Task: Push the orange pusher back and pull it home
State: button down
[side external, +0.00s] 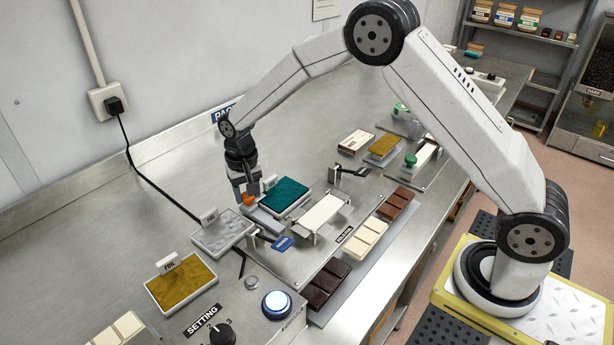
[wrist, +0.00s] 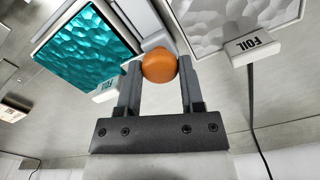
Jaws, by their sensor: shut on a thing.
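The orange pusher knob (wrist: 159,66) is round and sits between the two fingers of my gripper (wrist: 157,85) in the wrist view. The fingers touch it on both sides, and my gripper is shut on it. In the side external view the orange knob (side external: 249,199) shows just below my gripper (side external: 248,194), beside the teal foil tray. A grey bar or rail (side external: 266,221) runs from the knob toward a blue tag (side external: 282,243). How the knob joins it is partly hidden by the fingers.
A teal foil tray (side external: 286,194) stands close on one side and a silver foil tray (side external: 222,232) on the other. A white curved stand (side external: 321,215), chocolate bars (side external: 366,239) and a gold foil tray (side external: 182,281) are nearby. A lit round button (side external: 276,304) sits at the front.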

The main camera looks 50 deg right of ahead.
jog(key=shift+w+r, duration=0.15)
jog(key=shift+w, duration=0.2)
jog(key=c, duration=0.5)
grip_release()
jog(key=shift+c, duration=0.2)
jog(key=o, duration=0.3)
jog(key=shift+s, duration=0.1)
jog(key=shift+r, duration=3.85)
jog(key=shift+s+d, duration=0.1)
jog(key=shift+s, duration=0.05)
jog(key=s+d+n+t, duration=0.1)
jog(key=s+d, duration=0.1)
jog(key=s, duration=0.5)
jog(key=s+d+f+n+t, duration=0.1)
jog(key=s+d+n, duration=0.1)
jog(key=s, duration=0.6)
jog(key=s+d+f+n, duration=0.1)
jog(key=s+d, duration=0.1)
jog(key=s, duration=0.6)
jog(key=shift+d+n+t, duration=0.15)
jog(key=shift+n+t, duration=0.15)
jog(key=shift+t, duration=0.1)
